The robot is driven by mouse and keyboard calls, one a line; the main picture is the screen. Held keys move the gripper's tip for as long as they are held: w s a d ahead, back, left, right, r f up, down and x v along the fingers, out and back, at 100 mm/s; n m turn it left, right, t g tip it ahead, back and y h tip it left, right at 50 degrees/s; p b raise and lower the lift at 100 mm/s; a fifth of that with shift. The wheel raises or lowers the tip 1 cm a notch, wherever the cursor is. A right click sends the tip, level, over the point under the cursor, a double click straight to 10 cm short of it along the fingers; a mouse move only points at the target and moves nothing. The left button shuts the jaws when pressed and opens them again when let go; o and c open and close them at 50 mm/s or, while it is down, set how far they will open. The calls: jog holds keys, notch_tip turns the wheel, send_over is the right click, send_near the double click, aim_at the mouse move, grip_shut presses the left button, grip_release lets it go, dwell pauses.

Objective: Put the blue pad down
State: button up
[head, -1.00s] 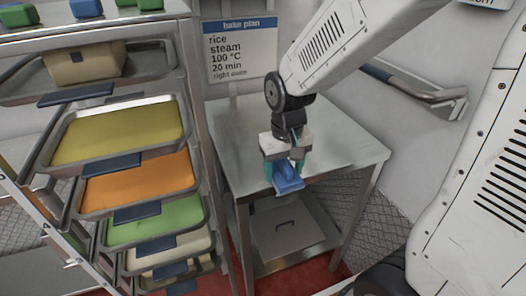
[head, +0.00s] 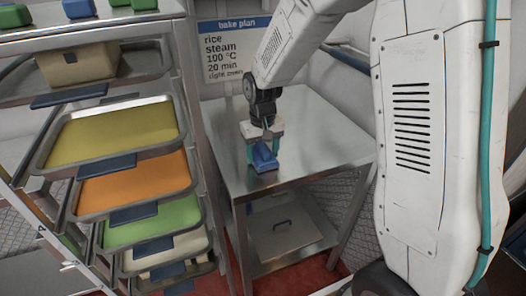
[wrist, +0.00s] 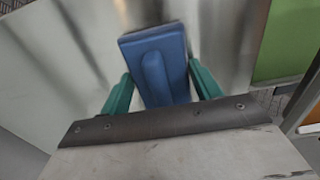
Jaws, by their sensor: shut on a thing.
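The blue pad (head: 264,157) is in my gripper (head: 262,150), at the left front part of the steel table (head: 318,142). In the wrist view the pad (wrist: 152,50) shows as a blue block with a raised ridge, between the two teal fingers of my gripper (wrist: 160,92). The gripper is shut on it and points down. The pad is at or just above the table top; I cannot tell whether it touches.
A rack on the left holds several trays, among them a yellow one (head: 110,136), an orange one (head: 135,184) and a green one (head: 150,224), with blue pads at their front edges. A bake plan sign (head: 236,55) hangs behind the table. The table's right side is clear.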

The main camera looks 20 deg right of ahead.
aim_at(263, 147)
jog(key=o, duration=0.9)
jog(key=shift+f, duration=0.1)
notch_tip(263, 147, up, 12)
jog(key=shift+f, duration=0.15)
jog(key=s+d+r, duration=0.1)
jog(key=s+r, duration=0.3)
jog(key=s, duration=0.4)
jog(key=s+d+r, duration=0.1)
jog(key=s+r, duration=0.3)
jog(key=s, duration=0.4)
jog(key=shift+t, duration=0.6)
jog(key=s, duration=0.4)
jog(key=s+d, duration=0.1)
jog(key=s, duration=0.4)
jog(key=s+f, duration=0.1)
jog(key=s, duration=0.4)
jog(key=shift+d, duration=0.15)
